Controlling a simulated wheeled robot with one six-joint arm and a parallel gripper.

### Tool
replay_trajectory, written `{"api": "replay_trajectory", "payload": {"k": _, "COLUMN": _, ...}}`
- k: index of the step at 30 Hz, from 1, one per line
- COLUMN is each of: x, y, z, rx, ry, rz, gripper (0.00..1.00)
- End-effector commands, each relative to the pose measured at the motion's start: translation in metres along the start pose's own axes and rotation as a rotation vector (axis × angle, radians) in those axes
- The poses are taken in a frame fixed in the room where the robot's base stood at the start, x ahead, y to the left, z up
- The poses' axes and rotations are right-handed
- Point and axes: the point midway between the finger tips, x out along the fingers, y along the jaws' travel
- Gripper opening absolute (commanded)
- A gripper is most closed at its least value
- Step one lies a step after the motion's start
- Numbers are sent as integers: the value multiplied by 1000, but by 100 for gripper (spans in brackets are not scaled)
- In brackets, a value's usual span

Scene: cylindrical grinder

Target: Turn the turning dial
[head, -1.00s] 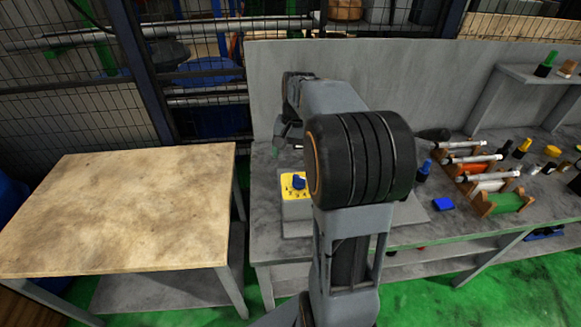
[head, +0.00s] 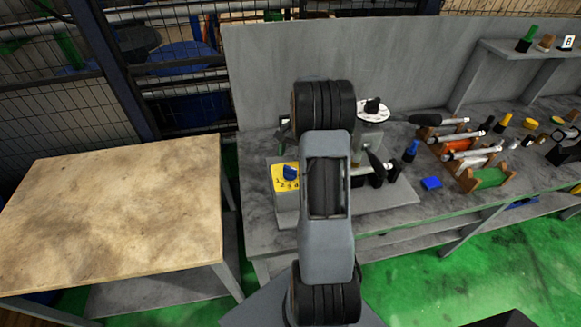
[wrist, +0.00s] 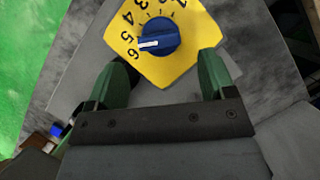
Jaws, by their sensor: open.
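The turning dial is a blue knob (wrist: 160,38) with a white pointer mark on a yellow numbered plate (wrist: 190,60). In the wrist view its white mark points left, close to the 5. In the head view the blue knob (head: 290,172) sits on top of a grey box at the bench's left end. My gripper (wrist: 166,75) is open and empty. Its two green fingers are spread, with their tips on either side of and short of the knob, not touching it. In the head view my arm hides the gripper.
The grey bench (head: 262,235) carries a machine (head: 370,140) just right of the dial, partly behind my arm. A bare wooden table (head: 110,215) stands to the left. A grey back panel (head: 330,50) rises behind.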

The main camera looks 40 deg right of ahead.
Motion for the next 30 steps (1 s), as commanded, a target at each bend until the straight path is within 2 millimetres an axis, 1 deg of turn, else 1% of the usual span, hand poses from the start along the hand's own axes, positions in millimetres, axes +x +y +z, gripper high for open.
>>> {"api": "replay_trajectory", "payload": {"k": 3, "x": 19, "y": 1, "z": 1, "rx": 2, "ry": -3, "rz": 1, "gripper": 77}}
{"api": "replay_trajectory", "payload": {"k": 6, "x": 33, "y": 1, "z": 1, "rx": 2, "ry": -2, "rz": 1, "gripper": 77}}
{"api": "replay_trajectory", "payload": {"k": 12, "x": 50, "y": 0, "z": 0, "rx": 1, "ry": 0, "rz": -1, "gripper": 77}}
{"api": "replay_trajectory", "payload": {"k": 17, "x": 56, "y": 0, "z": 0, "rx": 1, "ry": 0, "rz": -1, "gripper": 77}}
{"api": "replay_trajectory", "payload": {"k": 25, "x": 56, "y": 0, "z": 0, "rx": 1, "ry": 1, "rz": -1, "gripper": 76}}
{"api": "replay_trajectory", "payload": {"k": 30, "x": 56, "y": 0, "z": 0, "rx": 1, "ry": 1, "rz": -1, "gripper": 59}}
